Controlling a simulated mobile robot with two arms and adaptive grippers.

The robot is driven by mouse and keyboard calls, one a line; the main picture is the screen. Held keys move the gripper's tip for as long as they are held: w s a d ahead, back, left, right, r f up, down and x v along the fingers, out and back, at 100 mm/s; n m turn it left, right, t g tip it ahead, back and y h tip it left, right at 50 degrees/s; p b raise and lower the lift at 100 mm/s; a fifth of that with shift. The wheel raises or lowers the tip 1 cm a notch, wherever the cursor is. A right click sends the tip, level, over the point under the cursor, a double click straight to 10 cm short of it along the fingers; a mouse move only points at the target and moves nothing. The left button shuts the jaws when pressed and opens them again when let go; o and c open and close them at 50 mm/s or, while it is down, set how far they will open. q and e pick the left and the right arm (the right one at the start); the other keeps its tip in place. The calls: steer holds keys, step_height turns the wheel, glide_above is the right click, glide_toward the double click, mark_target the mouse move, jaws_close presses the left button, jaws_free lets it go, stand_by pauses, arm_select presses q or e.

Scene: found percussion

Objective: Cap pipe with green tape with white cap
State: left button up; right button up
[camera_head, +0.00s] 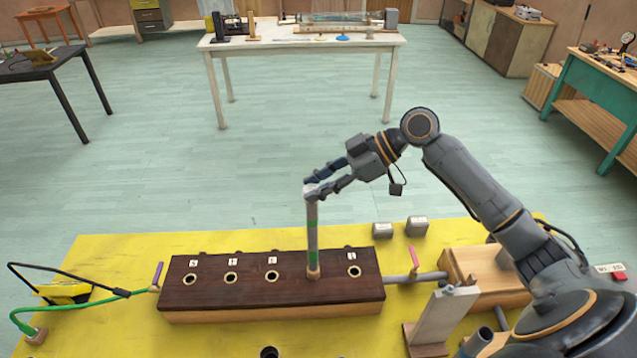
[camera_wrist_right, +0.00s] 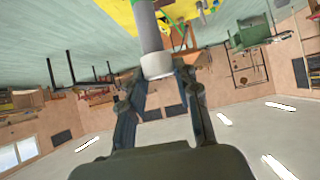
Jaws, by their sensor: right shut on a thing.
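A grey pipe (camera_head: 312,225) stands upright in a hole of the dark wooden block (camera_head: 215,298). A green tape band (camera_head: 313,257) is around its lower part. A white cap (camera_head: 310,188) is at the pipe's top end. My right gripper (camera_head: 313,186) is shut on the white cap, reaching in from the right. In the right wrist view, the white cap (camera_wrist_right: 157,65) is between the fingers in line with the grey pipe (camera_wrist_right: 147,30), and appears to meet its end. How far the cap is pushed on cannot be told. My left gripper is not in view.
The block has several open holes with labels and lies on a yellow table (camera_head: 95,270). A grey pipe (camera_head: 418,277) joins a wooden box (camera_head: 488,268) at right. Two grey blocks (camera_head: 383,231) stand behind.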

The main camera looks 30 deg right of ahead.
steer(key=shift+f+b, duration=0.5)
steer(key=shift+f, duration=0.3)
steer(key=o, duration=0.8)
steer(key=shift+o, duration=0.2)
steer(key=v, duration=1.2)
steer(key=shift+f, duration=0.2)
